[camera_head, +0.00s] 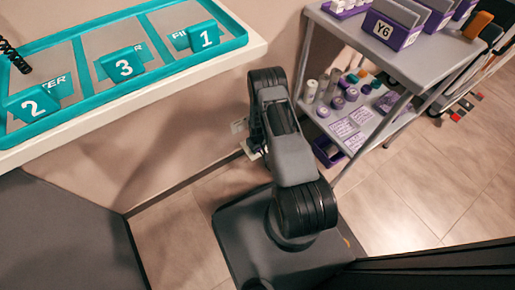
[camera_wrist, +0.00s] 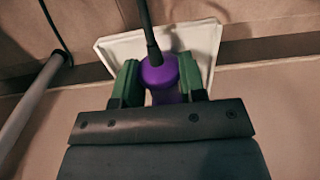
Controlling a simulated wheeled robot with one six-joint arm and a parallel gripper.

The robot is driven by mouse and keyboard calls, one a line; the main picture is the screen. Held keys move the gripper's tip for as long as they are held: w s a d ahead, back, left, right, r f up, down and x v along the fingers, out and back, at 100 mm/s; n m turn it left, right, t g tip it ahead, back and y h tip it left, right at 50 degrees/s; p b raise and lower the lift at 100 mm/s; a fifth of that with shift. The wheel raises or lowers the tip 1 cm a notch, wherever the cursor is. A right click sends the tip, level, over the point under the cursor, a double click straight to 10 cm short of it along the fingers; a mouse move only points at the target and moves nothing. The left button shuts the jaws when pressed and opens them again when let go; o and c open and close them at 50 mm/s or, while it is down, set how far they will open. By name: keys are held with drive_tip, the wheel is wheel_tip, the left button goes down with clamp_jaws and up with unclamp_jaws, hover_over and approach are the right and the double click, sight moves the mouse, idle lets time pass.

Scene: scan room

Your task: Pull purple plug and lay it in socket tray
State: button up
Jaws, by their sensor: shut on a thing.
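In the wrist view the purple plug (camera_wrist: 160,78) sits between the two green fingertips of my gripper (camera_wrist: 157,84), which is shut on it. A dark cable runs up from the plug. A white wall plate (camera_wrist: 205,42) is right behind the plug; I cannot tell whether the plug is seated in it. In the head view my arm hides the gripper and plug low at the wall, beside a pale plate (camera_head: 240,126). A teal tray (camera_head: 150,92) at upper left has three sections with cards 1, 2 and 3; no socket label is readable.
The teal tray lies on a white shelf (camera_head: 200,75). A grey cart (camera_head: 350,25) at upper right carries purple boxes, one marked Y6 (camera_head: 390,30), with bottles on its lower shelf. A black coiled cord (camera_head: 14,57) lies in the tray's left end.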

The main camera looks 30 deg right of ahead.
drive_tip(key=o, duration=1)
drive_tip(key=shift+r, duration=0.1)
